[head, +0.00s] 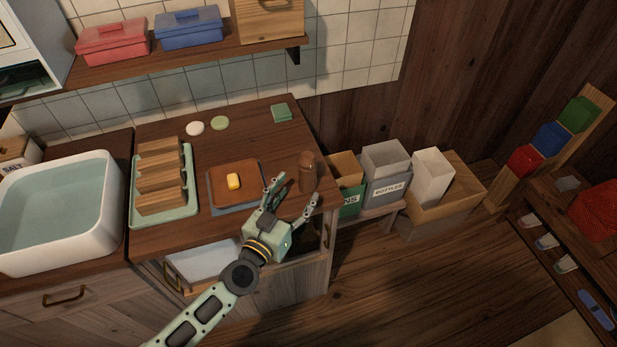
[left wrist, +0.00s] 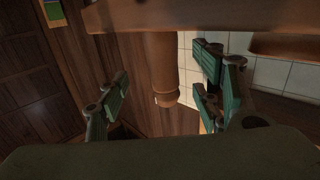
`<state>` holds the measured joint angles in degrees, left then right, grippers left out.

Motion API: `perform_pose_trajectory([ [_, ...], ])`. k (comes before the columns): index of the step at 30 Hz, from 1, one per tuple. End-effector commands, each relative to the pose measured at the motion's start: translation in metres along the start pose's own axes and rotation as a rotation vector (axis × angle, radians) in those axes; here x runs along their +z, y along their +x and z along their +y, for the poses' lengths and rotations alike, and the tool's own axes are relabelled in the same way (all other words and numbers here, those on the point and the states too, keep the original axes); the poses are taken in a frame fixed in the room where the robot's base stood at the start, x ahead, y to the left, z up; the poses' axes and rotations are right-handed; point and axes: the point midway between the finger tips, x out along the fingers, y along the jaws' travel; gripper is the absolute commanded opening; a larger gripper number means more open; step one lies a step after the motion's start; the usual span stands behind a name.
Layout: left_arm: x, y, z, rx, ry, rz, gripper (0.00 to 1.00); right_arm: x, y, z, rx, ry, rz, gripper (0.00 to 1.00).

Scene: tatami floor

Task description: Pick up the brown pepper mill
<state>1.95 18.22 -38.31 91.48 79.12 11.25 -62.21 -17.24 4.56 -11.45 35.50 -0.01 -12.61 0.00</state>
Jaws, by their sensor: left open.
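The brown pepper mill (head: 306,170) stands upright near the right edge of the wooden counter. My left gripper (head: 292,195) is open and empty at the counter's front right, with its fingers pointing toward the mill. In the head view the mill is just beyond the fingertips, and its lower part is close to the right finger. In the left wrist view, which looks upside down, the mill (left wrist: 164,70) shows between the spread fingers (left wrist: 160,95); I cannot tell whether any finger touches it. My right gripper is not in view.
A brown tray (head: 214,200) with a yellow block is left of the mill. A green tray (head: 140,214) holds wooden pieces farther left, beside a white basin (head: 108,205). Bins, including a grey one (head: 386,165), stand right of the counter. Open floor lies at front right.

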Motion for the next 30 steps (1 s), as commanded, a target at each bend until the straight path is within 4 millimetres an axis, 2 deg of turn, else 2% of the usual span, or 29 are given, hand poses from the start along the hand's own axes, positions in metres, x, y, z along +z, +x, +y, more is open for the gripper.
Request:
perform_pose_trajectory([
  [16,0.000,0.068,-0.004,0.000,0.005,0.004,0.60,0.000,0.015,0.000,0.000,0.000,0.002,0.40],
  [25,0.000,0.072,-0.003,0.000,0.005,0.003,0.60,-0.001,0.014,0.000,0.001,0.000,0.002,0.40],
  [30,-0.001,0.072,-0.004,0.000,0.005,0.003,0.46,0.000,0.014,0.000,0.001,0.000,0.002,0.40],
])
